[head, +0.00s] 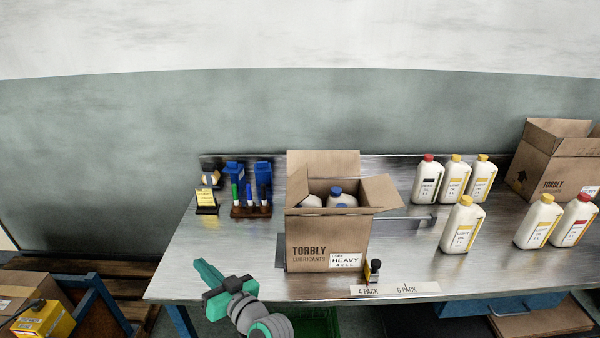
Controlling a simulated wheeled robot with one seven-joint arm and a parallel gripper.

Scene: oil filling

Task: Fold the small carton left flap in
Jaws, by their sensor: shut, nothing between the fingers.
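The small carton (326,236), brown and marked TORBLY with a HEAVY label, stands open on the steel bench. Its left flap (297,185) stands up at the left side, leaning slightly. The back flap (323,163) is upright, and the right flap (381,192) sticks outward. The front flap is hard to make out. White bottles with blue caps (336,190) sit inside, partly hidden by the walls. My gripper (203,268) is shut and empty, left of and apart from the carton, near the bench's front edge, its teal fingers pointing up and left.
A marker rack (251,210) and a yellow-note stand (206,201) are behind left. A stamp (373,270) stands close to the carton's front right corner. Several bottles (458,226) and a larger open carton (562,165) occupy the right.

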